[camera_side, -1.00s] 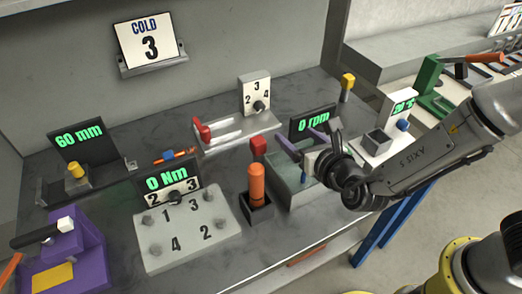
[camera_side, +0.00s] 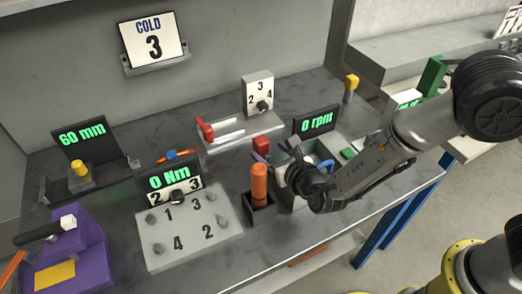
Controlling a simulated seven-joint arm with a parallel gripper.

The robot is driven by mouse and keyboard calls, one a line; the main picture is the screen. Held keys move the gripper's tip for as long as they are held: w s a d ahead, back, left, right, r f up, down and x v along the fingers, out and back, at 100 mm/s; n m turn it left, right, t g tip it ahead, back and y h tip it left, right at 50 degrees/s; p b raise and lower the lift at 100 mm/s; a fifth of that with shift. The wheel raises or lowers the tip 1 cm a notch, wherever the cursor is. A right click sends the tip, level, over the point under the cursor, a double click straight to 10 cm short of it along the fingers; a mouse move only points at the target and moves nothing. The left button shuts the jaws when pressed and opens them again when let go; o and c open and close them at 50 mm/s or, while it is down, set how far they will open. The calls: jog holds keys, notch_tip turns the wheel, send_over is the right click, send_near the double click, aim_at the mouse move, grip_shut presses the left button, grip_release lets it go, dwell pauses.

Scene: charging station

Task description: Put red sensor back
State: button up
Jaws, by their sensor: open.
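A red block (camera_side: 266,147), which I take to be the red sensor, is near the middle of the table, behind the orange cylinder. My gripper (camera_side: 273,155) is open, its purple-grey fingertips close in front of the block and at its lower edge. I cannot tell whether they touch it or lie around it. The block's lower part is hidden by the fingers. Another red piece (camera_side: 205,128) sits at the left end of the white-slotted grey fixture (camera_side: 228,133).
The orange cylinder (camera_side: 259,184) stands in a dark holder just left of my gripper. The "0 rpm" display (camera_side: 316,123) stands behind it.

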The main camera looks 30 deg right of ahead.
aim_at(264, 147)
jog(key=x, duration=0.4)
jog(key=shift+w+f, duration=0.15)
jog(key=shift+f, duration=0.05)
grip_shut()
